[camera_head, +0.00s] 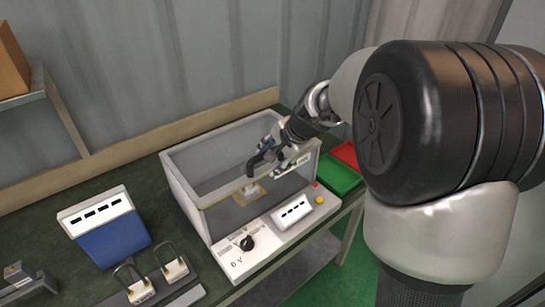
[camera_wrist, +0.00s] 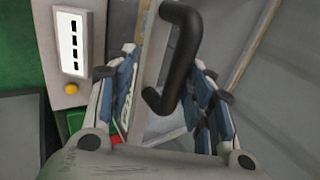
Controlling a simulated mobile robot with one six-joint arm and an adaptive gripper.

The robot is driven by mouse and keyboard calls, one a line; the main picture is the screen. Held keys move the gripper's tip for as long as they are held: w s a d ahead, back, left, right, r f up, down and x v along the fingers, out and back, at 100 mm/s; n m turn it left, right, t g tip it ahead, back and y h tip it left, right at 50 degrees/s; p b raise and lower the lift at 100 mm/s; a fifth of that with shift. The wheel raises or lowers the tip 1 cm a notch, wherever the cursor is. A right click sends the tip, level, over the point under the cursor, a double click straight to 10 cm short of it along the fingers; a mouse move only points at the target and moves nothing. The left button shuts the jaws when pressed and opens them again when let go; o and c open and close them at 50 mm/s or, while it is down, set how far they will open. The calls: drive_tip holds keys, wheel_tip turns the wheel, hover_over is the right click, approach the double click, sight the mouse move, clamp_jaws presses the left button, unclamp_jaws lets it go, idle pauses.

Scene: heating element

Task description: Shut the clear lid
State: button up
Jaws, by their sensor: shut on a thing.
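A clear-walled box (camera_head: 190,185) with a pale grey rim stands on the dark bench. The clear lid's thick black handle (camera_head: 252,166) is at the front part of the box's top. My gripper (camera_head: 270,152) reaches in from the upper right and is at this handle. In the wrist view the black handle (camera_wrist: 178,65) passes between the two blue-and-white fingers of my gripper (camera_wrist: 165,80), which is shut on it. The lid's clear panel is hard to make out, so I cannot tell its exact angle.
The front panel has a dial (camera_head: 246,243), a white slotted block (camera_head: 292,212) and a yellow button (camera_head: 320,200). A blue block with a white top (camera_head: 110,235) stands left. Green (camera_head: 338,176) and red (camera_head: 346,154) trays lie to the right.

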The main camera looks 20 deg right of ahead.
drive_tip(key=v, duration=1.1)
drive_tip(key=shift+s+r, duration=0.15)
drive_tip(key=shift+s, duration=0.1)
drive_tip(key=shift+s, duration=0.1)
drive_tip(key=s+a+f+n+h, duration=0.1)
drive_tip(key=s+n, duration=0.5)
drive_tip(key=s, duration=0.8)
drive_tip(key=s+a+f+n+g+h, duration=0.1)
drive_tip(key=s+a+f+n, duration=0.2)
drive_tip(key=s+n, duration=0.4)
drive_tip(key=s+a, duration=0.1)
drive_tip(key=s, duration=0.5)
drive_tip(key=shift+s+a+f+h, duration=0.3)
drive_tip(key=shift+s+a, duration=0.05)
drive_tip(key=shift+a, duration=0.05)
drive_tip(key=shift+o, duration=0.2)
